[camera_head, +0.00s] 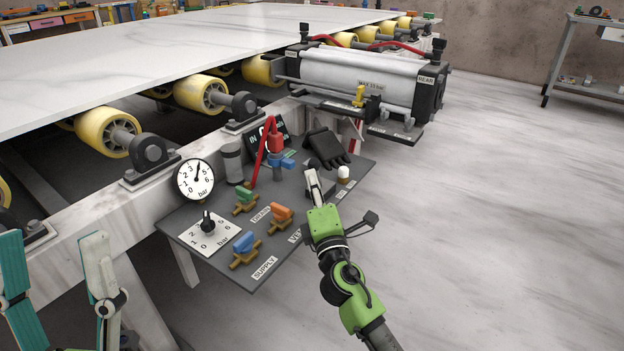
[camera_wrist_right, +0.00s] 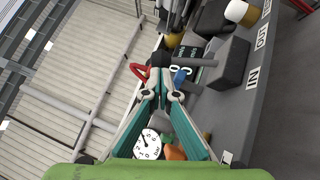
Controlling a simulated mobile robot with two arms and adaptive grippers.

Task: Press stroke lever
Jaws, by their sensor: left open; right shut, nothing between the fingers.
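A dark block with a grey rod ending in a black knob, which looks like the stroke lever, shows in the right wrist view (camera_wrist_right: 190,60). Its knob end is close to my right fingertips; I cannot tell whether they touch. In the head view a black block-like shape (camera_head: 327,149) stands just behind the gripper, which partly covers that area. My right gripper (camera_head: 312,174) is shut and empty above the right side of the grey panel (camera_head: 215,212); its closed fingers also show in the right wrist view (camera_wrist_right: 160,72). My left gripper (camera_head: 55,262) is open at the lower left, away from the panel.
A cylinder unit (camera_head: 355,82) stands behind.

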